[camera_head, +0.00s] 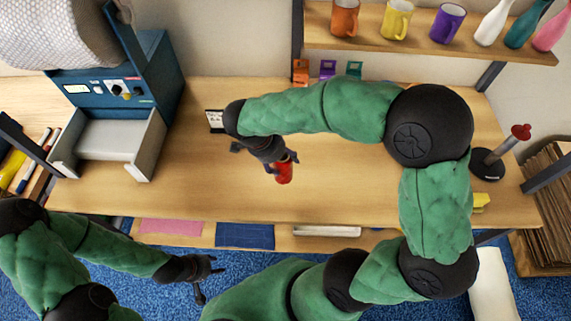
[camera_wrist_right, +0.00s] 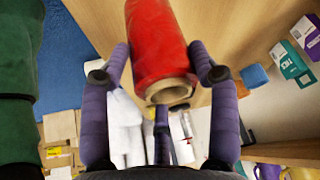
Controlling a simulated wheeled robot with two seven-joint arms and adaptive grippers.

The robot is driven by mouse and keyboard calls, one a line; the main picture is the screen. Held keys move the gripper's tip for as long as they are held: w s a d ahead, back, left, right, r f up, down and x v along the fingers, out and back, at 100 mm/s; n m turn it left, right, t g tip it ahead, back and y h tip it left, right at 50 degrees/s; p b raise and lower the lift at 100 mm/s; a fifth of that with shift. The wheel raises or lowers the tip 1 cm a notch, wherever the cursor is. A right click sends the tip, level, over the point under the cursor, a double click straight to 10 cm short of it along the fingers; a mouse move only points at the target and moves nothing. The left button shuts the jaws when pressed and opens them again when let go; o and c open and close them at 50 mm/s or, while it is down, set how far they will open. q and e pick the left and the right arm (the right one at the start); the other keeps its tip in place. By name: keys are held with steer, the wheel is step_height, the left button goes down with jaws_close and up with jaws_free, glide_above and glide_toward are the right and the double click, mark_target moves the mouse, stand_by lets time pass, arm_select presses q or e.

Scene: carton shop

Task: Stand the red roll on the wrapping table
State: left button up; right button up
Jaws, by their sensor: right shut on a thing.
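The red roll (camera_head: 284,172) is in my right gripper (camera_head: 276,157) over the middle of the wrapping table (camera_head: 370,190). In the right wrist view, the red roll (camera_wrist_right: 157,40) sits between the fingers of my right gripper (camera_wrist_right: 157,76), with its hollow cardboard end facing the camera. The gripper is shut on the roll. I cannot tell whether the roll's far end touches the tabletop. My left gripper (camera_head: 203,275) has its fingers spread, empty, in front of the table's front edge at lower left.
A blue machine with a grey tray (camera_head: 108,140) stands at the table's left. A post on a black base (camera_head: 488,164) stands at the right. Small coloured boxes (camera_head: 328,70) line the back under a shelf (camera_head: 430,42) of mugs and bottles. The table's front middle is clear.

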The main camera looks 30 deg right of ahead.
steer(key=f, duration=0.1)
steer(key=w+d+f, duration=0.1)
steer(key=d+f, duration=0.1)
steer(key=shift+w+d+f+b, duration=0.1)
steer(key=shift+w+b, duration=0.2)
steer(key=shift+w+d+f, duration=0.1)
steer(key=shift+f, duration=1.5)
steer(key=shift+f+b, duration=0.1)
steer(key=shift+b, duration=0.3)
steer(key=o, duration=1.4)
steer(key=shift+c, duration=0.2)
